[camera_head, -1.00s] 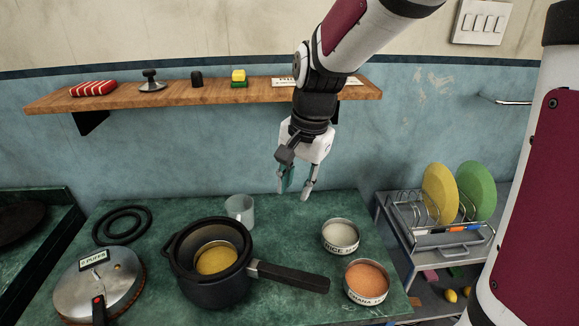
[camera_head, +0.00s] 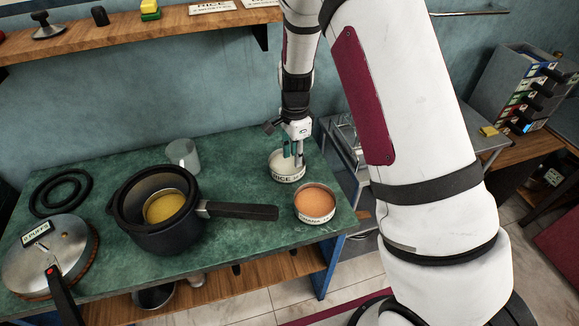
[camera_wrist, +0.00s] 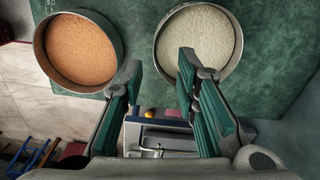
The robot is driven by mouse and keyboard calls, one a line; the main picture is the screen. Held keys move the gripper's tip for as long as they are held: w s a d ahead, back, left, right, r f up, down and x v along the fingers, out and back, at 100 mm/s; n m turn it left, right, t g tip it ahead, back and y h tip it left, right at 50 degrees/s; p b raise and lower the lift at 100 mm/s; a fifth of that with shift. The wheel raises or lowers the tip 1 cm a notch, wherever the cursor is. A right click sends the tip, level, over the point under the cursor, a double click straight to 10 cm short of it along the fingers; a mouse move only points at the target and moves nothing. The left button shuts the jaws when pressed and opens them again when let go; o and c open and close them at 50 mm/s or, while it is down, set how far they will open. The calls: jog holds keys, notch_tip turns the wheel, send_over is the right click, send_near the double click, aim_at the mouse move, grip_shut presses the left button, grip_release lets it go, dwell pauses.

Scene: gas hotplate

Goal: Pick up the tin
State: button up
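A round tin labelled RICE (camera_head: 289,177), filled with pale grains, stands upright on the green counter. It also shows in the wrist view (camera_wrist: 208,36). A second tin of orange grains (camera_head: 314,203) stands just in front of it, and shows at the left in the wrist view (camera_wrist: 80,50). A third tin of yellow grains (camera_head: 164,207) sits inside the black cooker. My gripper (camera_head: 294,154) is low over the rice tin, pointing down. In the wrist view its fingers (camera_wrist: 161,62) are open and apart, with the tin's rim showing between them. Contact cannot be told.
The black cooker (camera_head: 152,233) has a long handle (camera_head: 240,211) reaching toward the tins. A grey mug (camera_head: 182,154), a black ring (camera_head: 60,190) and a lid (camera_head: 50,259) are on the counter (camera_head: 235,160). A wooden shelf (camera_head: 190,22) runs along the wall.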

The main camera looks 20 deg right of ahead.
aim_at(295, 174)
notch_tip(295, 174, down, 3)
jog(key=shift+r, duration=0.2)
jog(key=shift+s+f+p, duration=0.2)
jog(key=shift+f+p, duration=0.15)
jog(key=shift+f, duration=1)
jog(key=shift+s+f+p, duration=0.15)
jog(key=shift+f+p, duration=0.15)
jog(key=shift+f, duration=1)
jog(key=shift+c, duration=0.3)
grip_shut()
